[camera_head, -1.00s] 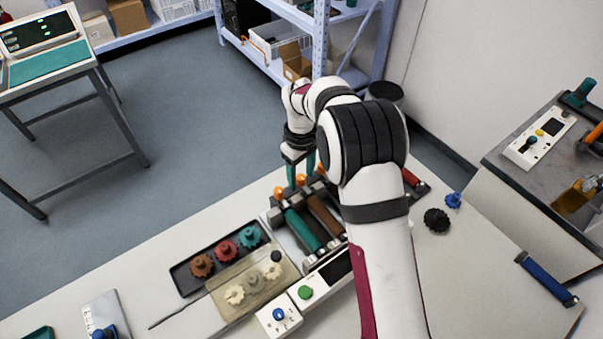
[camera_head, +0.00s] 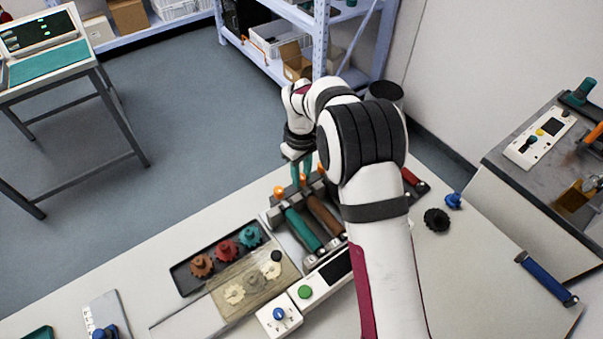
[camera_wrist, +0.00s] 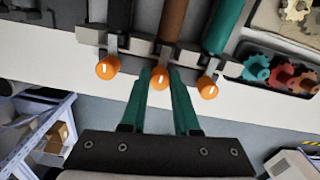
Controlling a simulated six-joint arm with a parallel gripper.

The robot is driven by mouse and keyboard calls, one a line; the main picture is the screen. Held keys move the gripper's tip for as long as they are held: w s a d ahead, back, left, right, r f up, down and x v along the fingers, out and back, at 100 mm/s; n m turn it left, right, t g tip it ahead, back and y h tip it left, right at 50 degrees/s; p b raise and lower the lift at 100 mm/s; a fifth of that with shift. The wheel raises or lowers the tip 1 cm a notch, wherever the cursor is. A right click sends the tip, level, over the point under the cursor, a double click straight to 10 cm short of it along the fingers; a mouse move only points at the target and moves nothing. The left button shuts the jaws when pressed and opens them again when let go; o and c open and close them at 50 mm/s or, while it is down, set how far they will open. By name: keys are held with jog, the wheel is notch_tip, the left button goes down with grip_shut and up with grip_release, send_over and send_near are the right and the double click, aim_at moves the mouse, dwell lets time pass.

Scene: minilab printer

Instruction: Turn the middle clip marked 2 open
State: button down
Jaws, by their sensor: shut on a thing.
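The middle clip (camera_wrist: 160,77) has an orange round knob with a small white mark I cannot read. It sits at the end of the brown roller (camera_wrist: 174,20). My gripper (camera_wrist: 160,75) has its two teal fingers shut on this knob, one on each side. In the head view my gripper (camera_head: 301,175) is at the far edge of the printer, over the middle orange knob (camera_head: 303,180). Two other orange clips stand beside it, one to the left (camera_wrist: 107,68) and one to the right (camera_wrist: 207,87), both apart from the fingers.
A teal roller (camera_head: 303,228) lies beside the brown one. A black tray (camera_head: 190,278) with brown, red and teal gears lies to the left of the printer. A control box (camera_head: 279,315) is in front. A black gear (camera_head: 436,220) lies right of my arm.

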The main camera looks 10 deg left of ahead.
jog(key=m, duration=0.8)
jog(key=shift+m, duration=0.4)
jog(key=m, duration=0.4)
jog(key=shift+a+m, duration=0.1)
jog(key=shift+m, duration=0.2)
jog(key=m, duration=0.4)
jog(key=shift+m, duration=0.3)
jog(key=c, duration=0.6)
grip_release()
jog(key=shift+c, duration=0.2)
